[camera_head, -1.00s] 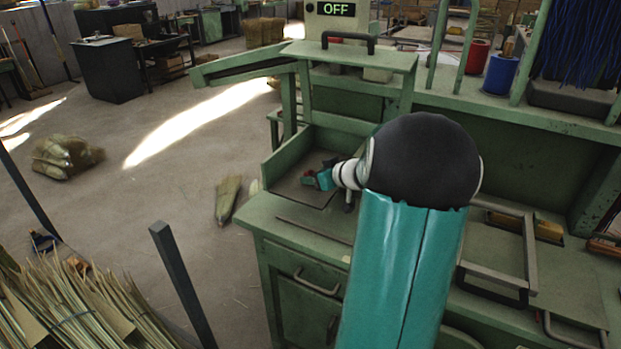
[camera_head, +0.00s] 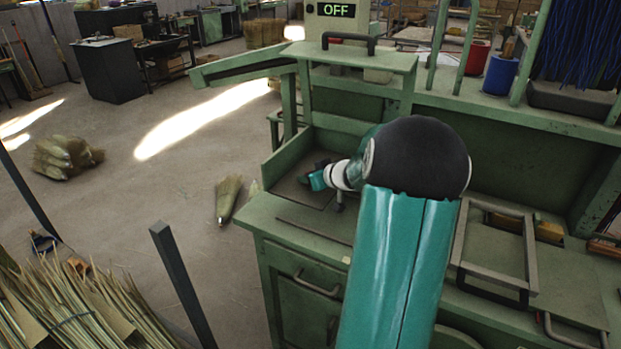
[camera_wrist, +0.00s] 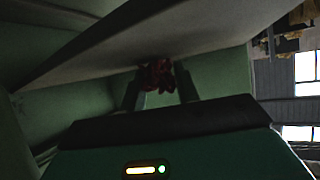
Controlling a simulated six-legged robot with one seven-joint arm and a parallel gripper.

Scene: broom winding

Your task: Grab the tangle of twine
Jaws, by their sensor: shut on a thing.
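The tangle of twine (camera_wrist: 158,74) shows in the wrist view as a small dark red bundle between my two fingers. My gripper (camera_wrist: 160,88) is shut on it, in dim light close to a pale surface. In the head view my gripper (camera_head: 316,178) is at the left end of the green workbench (camera_head: 290,232), inside the raised-sided corner. The twine cannot be made out in the head view. My arm covers much of the bench middle.
A metal frame (camera_head: 530,255) lies on the bench to the right of my arm. Red and blue spools (camera_head: 500,74) stand on the shelf behind. A dark post (camera_head: 180,283) and straw bundles (camera_head: 70,310) are at the front left. Open floor lies left of the bench.

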